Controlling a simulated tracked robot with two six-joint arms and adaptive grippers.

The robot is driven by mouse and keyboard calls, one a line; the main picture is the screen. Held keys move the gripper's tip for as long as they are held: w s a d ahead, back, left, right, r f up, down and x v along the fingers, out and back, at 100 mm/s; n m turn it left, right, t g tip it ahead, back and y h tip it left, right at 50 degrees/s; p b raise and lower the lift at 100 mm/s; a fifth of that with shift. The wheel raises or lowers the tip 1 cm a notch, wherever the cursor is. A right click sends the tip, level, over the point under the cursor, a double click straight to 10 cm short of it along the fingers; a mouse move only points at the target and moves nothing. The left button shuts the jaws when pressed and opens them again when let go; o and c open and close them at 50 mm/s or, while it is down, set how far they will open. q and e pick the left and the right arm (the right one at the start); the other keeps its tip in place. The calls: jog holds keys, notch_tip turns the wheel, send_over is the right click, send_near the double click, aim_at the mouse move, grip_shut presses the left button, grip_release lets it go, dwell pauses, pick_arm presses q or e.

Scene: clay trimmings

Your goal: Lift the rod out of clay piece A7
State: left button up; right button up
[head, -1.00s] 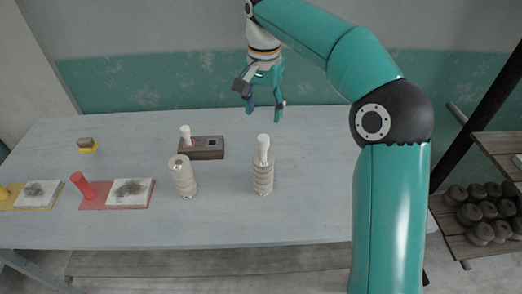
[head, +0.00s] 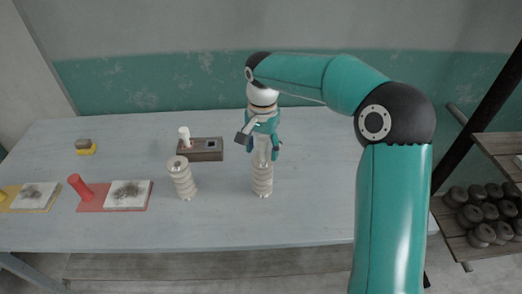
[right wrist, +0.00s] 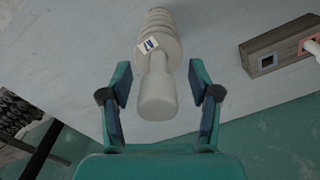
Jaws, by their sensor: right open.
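A pale ribbed clay piece (head: 262,182) stands upright on the table, with a pale rod (head: 263,150) rising from its top. The right wrist view shows the same clay piece (right wrist: 160,28) with a small tag (right wrist: 148,45) whose writing I cannot read, and the rod (right wrist: 157,97) ending in a thicker head. My right gripper (head: 260,148) is open over the rod, pointing down. In the right wrist view, the fingers of the right gripper (right wrist: 160,88) stand on either side of the rod, with gaps visible. My left gripper is not in view.
A second ribbed clay piece (head: 182,180) stands to the left. Behind it is a brown block (head: 212,156) with a white peg (head: 184,136) and a square recess. A red mat (head: 92,202) and a yellow mat (head: 48,206) lie left. The table's right side is clear.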

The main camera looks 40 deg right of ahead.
grip_shut()
dwell(0.3)
jog(key=shift+r, duration=0.15)
